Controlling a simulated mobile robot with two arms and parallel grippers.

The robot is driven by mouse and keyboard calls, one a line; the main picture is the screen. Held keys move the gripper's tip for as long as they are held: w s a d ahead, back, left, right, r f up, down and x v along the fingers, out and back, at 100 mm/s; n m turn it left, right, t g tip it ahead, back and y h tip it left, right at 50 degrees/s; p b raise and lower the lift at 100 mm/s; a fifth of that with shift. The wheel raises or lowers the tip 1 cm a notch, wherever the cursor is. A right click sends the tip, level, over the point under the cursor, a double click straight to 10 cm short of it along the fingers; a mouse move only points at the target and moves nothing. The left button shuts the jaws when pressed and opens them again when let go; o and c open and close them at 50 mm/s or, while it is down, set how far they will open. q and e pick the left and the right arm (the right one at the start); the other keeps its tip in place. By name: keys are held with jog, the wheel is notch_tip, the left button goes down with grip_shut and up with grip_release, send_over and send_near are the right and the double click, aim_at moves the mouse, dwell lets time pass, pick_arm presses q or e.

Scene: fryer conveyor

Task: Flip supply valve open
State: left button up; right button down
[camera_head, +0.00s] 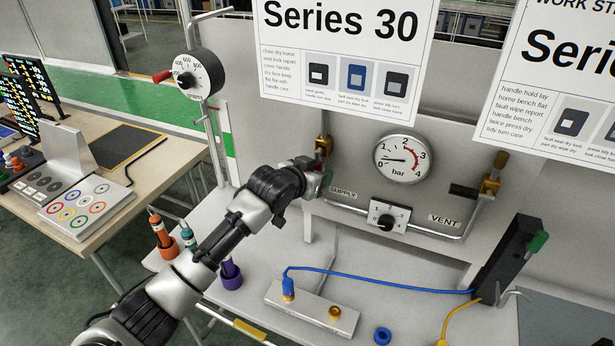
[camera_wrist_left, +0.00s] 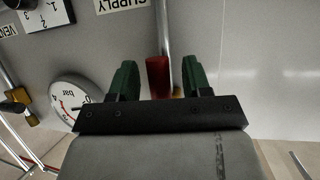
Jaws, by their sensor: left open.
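The supply valve (camera_head: 323,146) is a brass body on the vertical pipe at the left of the panel, above the SUPPLY label (camera_head: 343,191). Its red handle (camera_wrist_left: 157,76) stands between my left gripper's fingers in the left wrist view. My left gripper (camera_head: 325,182) is at the valve and covers most of the handle in the head view. Its two green fingers (camera_wrist_left: 158,68) are open, one on each side of the handle, with visible gaps. Contact with the handle is not visible. My right gripper is in neither view.
A pressure gauge (camera_head: 402,158) and a dial switch (camera_head: 388,216) sit right of the valve. The vent valve (camera_head: 490,185), with a black handle, is further right. Below, a metal block (camera_head: 312,308) with a blue cable and a purple holder (camera_head: 231,275) stand on the bench.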

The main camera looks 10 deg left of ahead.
pick_arm(q)
jog(key=b+v, duration=0.2)
jog(key=v, duration=0.8)
jog(key=shift+s+a, duration=0.15)
jog(key=shift+s, duration=0.05)
